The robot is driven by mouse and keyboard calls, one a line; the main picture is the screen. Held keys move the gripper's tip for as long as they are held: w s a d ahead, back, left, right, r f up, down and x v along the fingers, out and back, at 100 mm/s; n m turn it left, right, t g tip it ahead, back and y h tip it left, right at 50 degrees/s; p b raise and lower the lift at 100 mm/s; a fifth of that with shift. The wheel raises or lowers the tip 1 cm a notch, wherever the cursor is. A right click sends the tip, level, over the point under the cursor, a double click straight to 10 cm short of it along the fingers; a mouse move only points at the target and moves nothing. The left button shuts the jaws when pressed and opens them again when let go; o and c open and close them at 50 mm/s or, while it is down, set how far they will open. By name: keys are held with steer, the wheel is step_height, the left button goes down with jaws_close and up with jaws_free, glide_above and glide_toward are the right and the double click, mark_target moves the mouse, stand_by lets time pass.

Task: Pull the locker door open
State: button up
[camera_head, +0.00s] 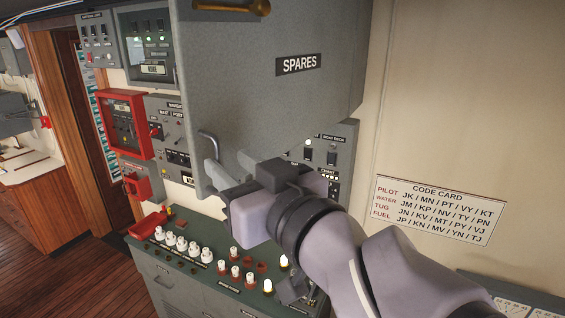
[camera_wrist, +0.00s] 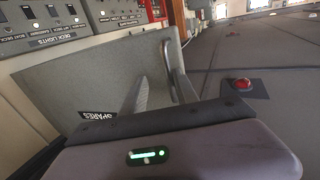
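The grey locker door (camera_head: 262,100) fills the upper middle of the head view and bears a SPARES label (camera_head: 299,64). Its bar handle (camera_head: 207,146) is at the lower left corner of the door. My gripper (camera_head: 228,162) is at the lower edge of the door, just right of and below the handle. Its fingers are apart. In the wrist view the handle (camera_wrist: 170,62) rises close beside the right finger, and the door (camera_wrist: 85,82) lies behind the fingers. Contact with the handle cannot be told. I cannot tell whether the door is slightly ajar.
A grey console (camera_head: 200,265) with white and red knobs stands below the locker. A red box (camera_head: 122,125) and switch panels are on the wall at left. A code card (camera_head: 436,210) is on the pale wall at right. Wooden floor (camera_head: 90,283) is clear at lower left.

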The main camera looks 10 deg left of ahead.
stand_by(0.8)
steer(key=v, duration=1.7)
steer(key=shift+s+d+p, duration=0.25)
steer(key=shift+p, duration=0.1)
